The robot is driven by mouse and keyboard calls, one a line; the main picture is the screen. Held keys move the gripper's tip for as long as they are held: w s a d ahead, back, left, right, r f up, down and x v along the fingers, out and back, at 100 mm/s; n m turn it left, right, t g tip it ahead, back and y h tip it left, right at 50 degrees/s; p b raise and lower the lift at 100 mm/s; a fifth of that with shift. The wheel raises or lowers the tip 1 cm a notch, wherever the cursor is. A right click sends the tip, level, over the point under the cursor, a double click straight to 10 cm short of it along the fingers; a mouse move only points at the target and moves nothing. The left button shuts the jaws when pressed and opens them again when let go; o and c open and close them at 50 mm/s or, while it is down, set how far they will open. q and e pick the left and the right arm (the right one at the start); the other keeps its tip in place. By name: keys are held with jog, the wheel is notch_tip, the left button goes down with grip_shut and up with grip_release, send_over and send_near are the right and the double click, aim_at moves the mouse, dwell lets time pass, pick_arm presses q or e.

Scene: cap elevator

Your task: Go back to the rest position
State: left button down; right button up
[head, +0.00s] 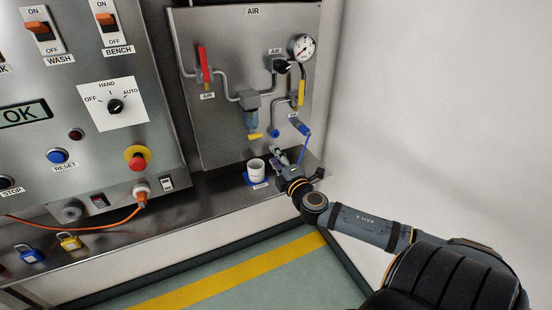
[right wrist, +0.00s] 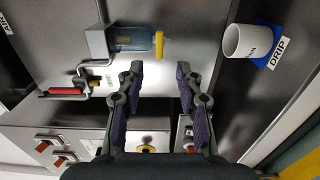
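My right gripper (head: 277,156) is at the lower edge of the AIR panel in the head view, just right of and above a white cup. In the right wrist view its two fingers (right wrist: 159,82) are apart with nothing between them. My right arm reaches in from the lower right. My left gripper is not in the head view.
The white cup (head: 257,169) stands on a blue mat on the steel ledge; the wrist view shows a DRIP label beside it. The AIR panel (head: 225,130) has a filter bowl (head: 250,118), valves and a gauge (head: 302,47). A control panel (head: 60,110) is left. The right wall is bare.

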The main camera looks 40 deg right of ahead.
dwell(0.4)
